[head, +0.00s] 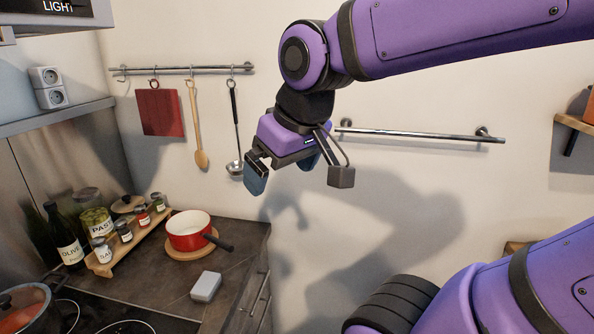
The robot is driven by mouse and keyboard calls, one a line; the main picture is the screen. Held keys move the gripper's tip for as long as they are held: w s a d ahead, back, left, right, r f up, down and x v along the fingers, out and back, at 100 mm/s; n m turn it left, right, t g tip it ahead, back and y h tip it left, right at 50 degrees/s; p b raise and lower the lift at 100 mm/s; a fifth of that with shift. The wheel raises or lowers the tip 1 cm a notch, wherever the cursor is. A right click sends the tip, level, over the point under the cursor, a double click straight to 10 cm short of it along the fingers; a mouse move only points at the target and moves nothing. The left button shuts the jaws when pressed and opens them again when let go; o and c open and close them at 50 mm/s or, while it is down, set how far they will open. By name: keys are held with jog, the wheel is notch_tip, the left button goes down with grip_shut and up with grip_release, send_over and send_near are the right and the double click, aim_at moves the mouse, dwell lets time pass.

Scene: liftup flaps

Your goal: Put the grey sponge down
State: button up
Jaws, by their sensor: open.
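The grey sponge (206,287) lies flat on the dark countertop, near the counter's right edge and in front of the red pot. It is a small light-grey block with rounded edges. My gripper (299,181) hangs in the air above and to the right of the counter, well away from the sponge. Its jaws are apart and nothing is between them.
A red pot (189,232) stands on a round wooden board. A hob with an orange pot (25,308) is at lower left. A rail with a red board (160,112) and utensils hangs on the wall.

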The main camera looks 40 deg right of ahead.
jog(key=shift+s+d+r+m, duration=0.1)
jog(key=shift+s+m, duration=0.05)
jog(key=shift+s, duration=0.65)
jog(key=shift+s+d+r+m, duration=0.1)
jog(key=shift+s+m, duration=0.05)
jog(key=shift+s, duration=0.65)
